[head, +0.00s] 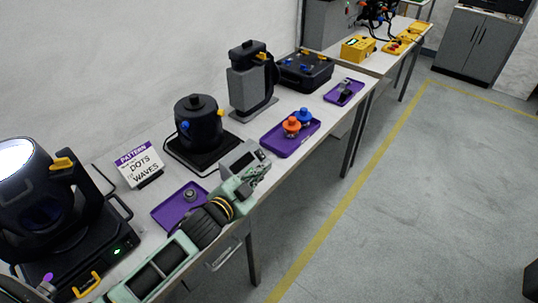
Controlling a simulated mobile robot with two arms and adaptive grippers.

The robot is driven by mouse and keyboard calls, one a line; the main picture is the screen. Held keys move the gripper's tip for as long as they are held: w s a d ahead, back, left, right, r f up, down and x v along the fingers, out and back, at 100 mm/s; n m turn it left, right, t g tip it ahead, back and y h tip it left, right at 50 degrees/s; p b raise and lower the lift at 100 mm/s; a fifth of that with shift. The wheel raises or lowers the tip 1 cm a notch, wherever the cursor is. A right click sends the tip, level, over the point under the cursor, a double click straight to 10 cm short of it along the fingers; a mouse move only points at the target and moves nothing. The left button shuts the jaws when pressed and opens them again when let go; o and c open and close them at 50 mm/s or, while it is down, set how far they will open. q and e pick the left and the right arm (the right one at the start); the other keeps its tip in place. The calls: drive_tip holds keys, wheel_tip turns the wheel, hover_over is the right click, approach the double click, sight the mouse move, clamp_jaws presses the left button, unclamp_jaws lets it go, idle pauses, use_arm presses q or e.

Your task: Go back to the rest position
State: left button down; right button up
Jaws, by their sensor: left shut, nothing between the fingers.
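My left arm, pale green and dark grey, comes in from the lower left in the head view. My left gripper (260,170) is over the front edge of the long white table (222,172). Its fingers look shut and I see nothing held in them. It is close to the purple tray (291,149) with an orange and a blue knobbed piece, with a gap between. My right gripper is out of view.
A lit stage light (35,190), a sign (139,163), a black par can (198,122), a grey upright device (250,80) and a black case (305,70) stand along the table. A purple tray (168,213) lies near my arm. The floor (400,200) at right is mostly clear.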

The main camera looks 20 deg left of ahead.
use_arm(q)
drive_tip(key=shift+f, duration=0.1)
drive_tip(key=s+f+n+g+y, duration=0.1)
drive_tip(key=s+f+n+g, duration=0.25)
drive_tip(key=s, duration=0.65)
drive_tip(key=s+f+n+g+y, duration=0.15)
drive_tip(key=s+f+g, duration=0.3)
drive_tip(key=s, duration=0.65)
drive_tip(key=s+f+n+g, duration=0.3)
drive_tip(key=s+g, duration=0.1)
drive_tip(key=s, duration=0.6)
wheel_tip(320, 180, down, 25)
drive_tip(key=s+g, duration=0.1)
drive_tip(key=s, duration=0.1)
drive_tip(key=s+a+f+g, duration=0.1)
drive_tip(key=s+a+f, duration=0.1)
drive_tip(key=s+f, duration=1.4)
drive_tip(key=shift+s+f+m+g, duration=0.3)
drive_tip(key=shift+s, duration=0.05)
drive_tip(key=shift+s+a+y, duration=0.1)
drive_tip(key=shift+y, duration=0.15)
